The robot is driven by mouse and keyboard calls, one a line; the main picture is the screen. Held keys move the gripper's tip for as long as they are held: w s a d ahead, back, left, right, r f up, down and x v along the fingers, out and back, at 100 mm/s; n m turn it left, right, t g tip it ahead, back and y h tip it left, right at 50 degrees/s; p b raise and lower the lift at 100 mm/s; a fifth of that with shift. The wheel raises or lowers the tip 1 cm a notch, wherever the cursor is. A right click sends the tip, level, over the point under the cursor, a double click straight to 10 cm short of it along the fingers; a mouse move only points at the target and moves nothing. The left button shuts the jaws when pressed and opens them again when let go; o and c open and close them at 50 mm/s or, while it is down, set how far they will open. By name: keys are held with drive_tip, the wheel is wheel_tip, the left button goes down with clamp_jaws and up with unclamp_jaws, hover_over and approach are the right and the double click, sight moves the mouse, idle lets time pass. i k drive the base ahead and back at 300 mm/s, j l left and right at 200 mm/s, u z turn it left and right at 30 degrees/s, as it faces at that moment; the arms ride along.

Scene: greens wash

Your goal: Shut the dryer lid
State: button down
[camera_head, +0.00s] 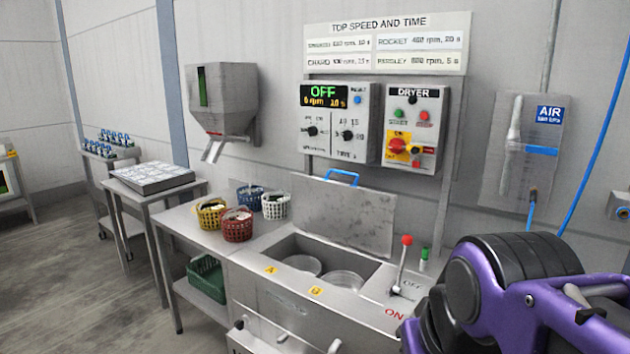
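The dryer lid (347,217) is a grey metal panel standing raised against the wall behind the dryer. A blue handle (342,176) is on its top edge. The dryer (285,307) below is open, and two round drums show inside, behind yellow labels A and B. My purple and black arm fills the lower right corner, to the right of the dryer and apart from the lid. My gripper cannot be made out in this view.
A lever with a red knob (406,241) stands right of the opening, near ON and OFF marks. Several coloured baskets stand on the left counter (185,221). The DRYER control box (411,125) hangs above. A blue air hose (595,140) is at right.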

sight(356, 215)
drive_tip(key=j+z, duration=0.1)
drive_tip(key=j, duration=0.3)
drive_tip(key=k+j+z, duration=0.1)
drive_tip(key=j, duration=0.3)
drive_tip(key=i+j+z, duration=0.1)
drive_tip(key=j+z, duration=0.15)
drive_tip(key=j, duration=0.6)
drive_tip(key=i+j+z, duration=0.3)
drive_tip(key=i+j, duration=0.2)
drive_tip(key=j, duration=0.2)
